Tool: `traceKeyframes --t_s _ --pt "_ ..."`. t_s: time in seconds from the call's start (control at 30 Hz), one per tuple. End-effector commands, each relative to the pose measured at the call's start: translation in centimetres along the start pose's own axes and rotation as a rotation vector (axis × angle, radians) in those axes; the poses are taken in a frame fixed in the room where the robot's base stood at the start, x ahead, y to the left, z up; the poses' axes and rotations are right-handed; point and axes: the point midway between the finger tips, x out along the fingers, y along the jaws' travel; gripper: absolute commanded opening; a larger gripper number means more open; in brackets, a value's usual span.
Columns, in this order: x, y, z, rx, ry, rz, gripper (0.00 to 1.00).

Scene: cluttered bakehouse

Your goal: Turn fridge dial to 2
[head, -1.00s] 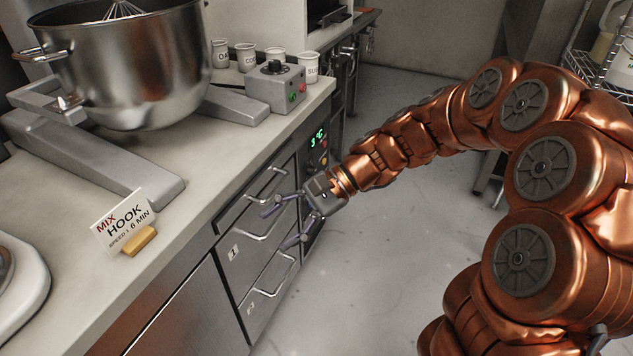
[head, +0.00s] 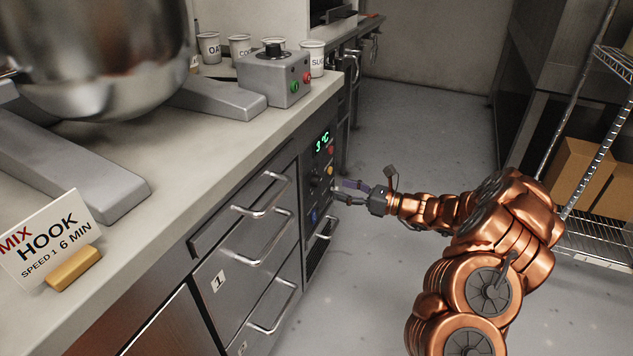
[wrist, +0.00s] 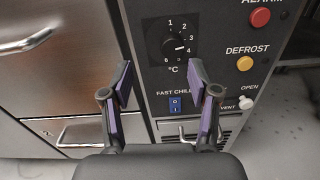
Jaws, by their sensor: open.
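The fridge dial (wrist: 172,45) is a black round knob on a dark panel, ringed by white numbers with °C below. Its white mark points to the right, near the 4. The dial is small and dark in the head view (head: 315,180). My gripper (wrist: 160,82) is open and empty, its two purple-padded fingers apart, facing the panel. In the wrist view the dial shows above and between the fingertips, not held. In the head view my gripper (head: 339,191) is just right of the panel. The green display (head: 322,141) reads 3 °C.
A blue fast-chill switch (wrist: 175,104) sits below the dial. A red alarm button (wrist: 260,18), an orange defrost button (wrist: 245,63) and a white vent knob (wrist: 246,103) are to the right. Steel drawers with bar handles (head: 262,196) lie left.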

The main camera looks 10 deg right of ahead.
Motion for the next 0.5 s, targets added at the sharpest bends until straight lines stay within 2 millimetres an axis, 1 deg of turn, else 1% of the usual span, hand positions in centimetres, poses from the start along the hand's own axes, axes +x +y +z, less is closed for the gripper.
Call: traceKeyframes --t_s 0.03,0.17,0.5 --pt "-0.3 -0.6 -0.7 0.011 -0.002 -0.014 0.61" --pt "0.2 -0.9 -1.0 0.02 -0.005 -0.023 0.61" --pt "5.6 -0.4 -1.1 0.017 -0.002 -0.008 0.61"
